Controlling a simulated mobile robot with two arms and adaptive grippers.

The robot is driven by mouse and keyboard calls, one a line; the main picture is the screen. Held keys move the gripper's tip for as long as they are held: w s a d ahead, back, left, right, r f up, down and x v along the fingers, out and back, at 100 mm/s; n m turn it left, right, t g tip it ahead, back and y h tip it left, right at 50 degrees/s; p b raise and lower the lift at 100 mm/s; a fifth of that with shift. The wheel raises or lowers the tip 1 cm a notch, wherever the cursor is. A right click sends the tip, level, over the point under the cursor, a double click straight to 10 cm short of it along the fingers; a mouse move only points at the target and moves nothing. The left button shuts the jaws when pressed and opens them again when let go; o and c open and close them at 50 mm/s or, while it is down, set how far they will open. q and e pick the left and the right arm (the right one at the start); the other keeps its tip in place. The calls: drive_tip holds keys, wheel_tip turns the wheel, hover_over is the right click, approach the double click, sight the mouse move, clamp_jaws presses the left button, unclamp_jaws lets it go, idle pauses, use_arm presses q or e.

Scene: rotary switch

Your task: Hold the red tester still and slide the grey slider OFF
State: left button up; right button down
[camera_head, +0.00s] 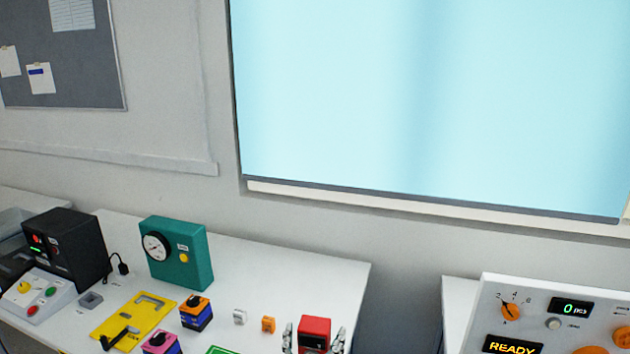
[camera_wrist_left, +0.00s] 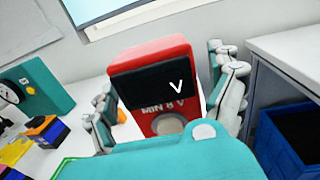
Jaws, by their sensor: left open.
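The red tester (camera_head: 314,326) stands upright at the front edge of what I see of the white table. In the left wrist view the tester (camera_wrist_left: 180,52) shows a black display with a "V", the print "MIN 8 V" and a pale round spot below. My left gripper (camera_head: 313,338) is open, with one finger on each side of the tester. In the left wrist view the left gripper (camera_wrist_left: 167,98) also spans it; I cannot tell whether the fingers touch it. I cannot make out a grey slider on the tester; its lower part is hidden. My right gripper is not in view.
Small white (camera_head: 239,317) and orange (camera_head: 268,324) blocks lie left of the tester. Farther left are a teal gauge box (camera_head: 180,255), a yellow plate (camera_head: 118,320) and stacked coloured blocks (camera_head: 196,313). A control panel (camera_head: 540,310) stands at right, past a gap.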

use_arm(q)
drive_tip(key=shift+s, duration=0.1)
drive_tip(key=v, duration=1.2)
idle(0.7)
